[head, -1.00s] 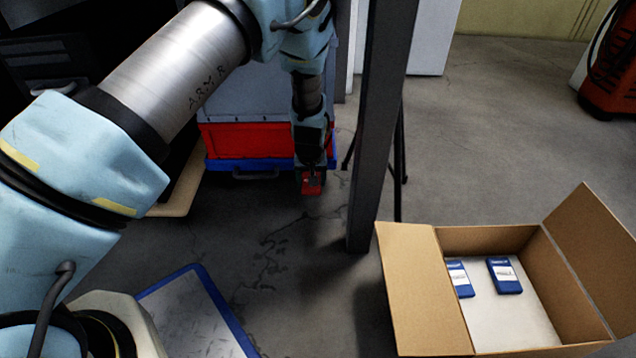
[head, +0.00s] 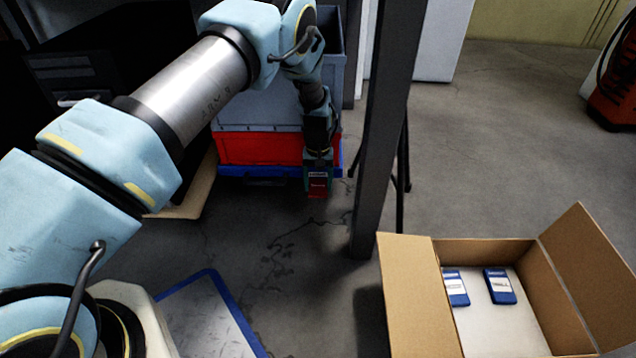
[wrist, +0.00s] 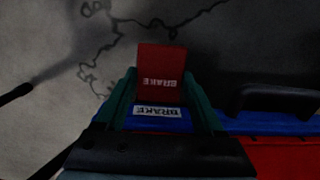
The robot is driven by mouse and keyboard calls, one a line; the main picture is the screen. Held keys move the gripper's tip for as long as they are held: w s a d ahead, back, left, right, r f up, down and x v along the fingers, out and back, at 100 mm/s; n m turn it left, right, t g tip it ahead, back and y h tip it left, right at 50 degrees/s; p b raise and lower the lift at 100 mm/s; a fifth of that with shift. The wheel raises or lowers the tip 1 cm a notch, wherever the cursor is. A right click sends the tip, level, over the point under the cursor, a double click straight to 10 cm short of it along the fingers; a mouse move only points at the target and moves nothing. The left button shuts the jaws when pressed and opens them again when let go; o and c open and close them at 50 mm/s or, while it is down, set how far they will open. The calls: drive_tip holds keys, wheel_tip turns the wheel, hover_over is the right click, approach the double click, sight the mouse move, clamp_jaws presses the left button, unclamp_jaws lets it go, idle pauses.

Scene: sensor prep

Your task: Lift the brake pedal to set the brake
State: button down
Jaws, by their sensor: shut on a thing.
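The red brake pedal (head: 318,188) is at the front right of the blue cart base (head: 265,171), low over the floor. In the wrist view the pedal (wrist: 160,72) carries a white BRAKE label, and a second BRAKE label sits on the blue edge just behind it. My gripper (head: 318,178) reaches down at the cart's front right corner. In the wrist view its green fingers (wrist: 161,95) lie on both sides of the pedal and are shut on it. The pedal's hinge is hidden.
A red crate (head: 262,149) with a grey bin (head: 260,105) above it rides on the cart. A dark post (head: 382,140) stands close to the right of my gripper. An open cardboard box (head: 408,290) with blue devices stands front right. A blue-edged plate (head: 210,310) lies front left.

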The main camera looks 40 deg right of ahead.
unclamp_jaws()
drive_tip(key=shift+s+f, duration=0.1)
drive_tip(key=shift+f, duration=0.05)
